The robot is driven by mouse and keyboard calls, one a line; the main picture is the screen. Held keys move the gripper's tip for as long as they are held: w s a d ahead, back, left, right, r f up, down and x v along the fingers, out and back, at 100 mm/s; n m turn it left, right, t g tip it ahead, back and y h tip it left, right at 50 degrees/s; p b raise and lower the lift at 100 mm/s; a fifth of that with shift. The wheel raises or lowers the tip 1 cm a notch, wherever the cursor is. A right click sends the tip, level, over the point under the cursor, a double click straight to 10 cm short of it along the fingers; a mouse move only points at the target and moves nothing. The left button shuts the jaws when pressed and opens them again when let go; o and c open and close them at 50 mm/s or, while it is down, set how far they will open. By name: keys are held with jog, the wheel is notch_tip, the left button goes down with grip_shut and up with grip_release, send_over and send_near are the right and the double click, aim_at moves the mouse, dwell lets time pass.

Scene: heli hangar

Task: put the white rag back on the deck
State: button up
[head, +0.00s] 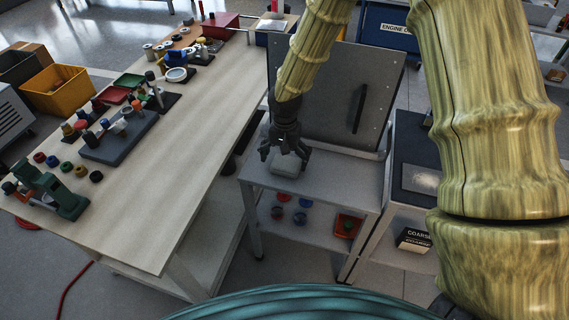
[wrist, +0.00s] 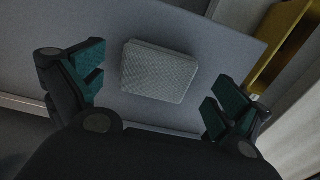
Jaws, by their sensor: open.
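The white rag (head: 285,169) looks like a pale, folded, squarish pad lying flat on the grey deck (head: 340,180), the top of a small stand. In the wrist view the rag (wrist: 158,72) lies on the same plain grey surface (wrist: 215,40), slightly turned. My gripper (head: 285,153) points down just above the rag, its fingers spread. In the wrist view my gripper (wrist: 155,88) is open, with green-padded fingers on either side of the rag and clear gaps between. Part of the rag's far side is hidden by the fingers in the head view.
A grey upright panel (head: 335,95) with a dark handle stands behind the deck. A lower shelf holds red and blue items and a red tray (head: 347,226). A long workbench (head: 180,180) crowded with parts is at left. Another cart (head: 414,165) stands close on the right.

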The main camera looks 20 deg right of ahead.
aim_at(285, 165)
notch_tip(285, 165, up, 9)
jog(key=shift+r, duration=0.15)
dwell(0.4)
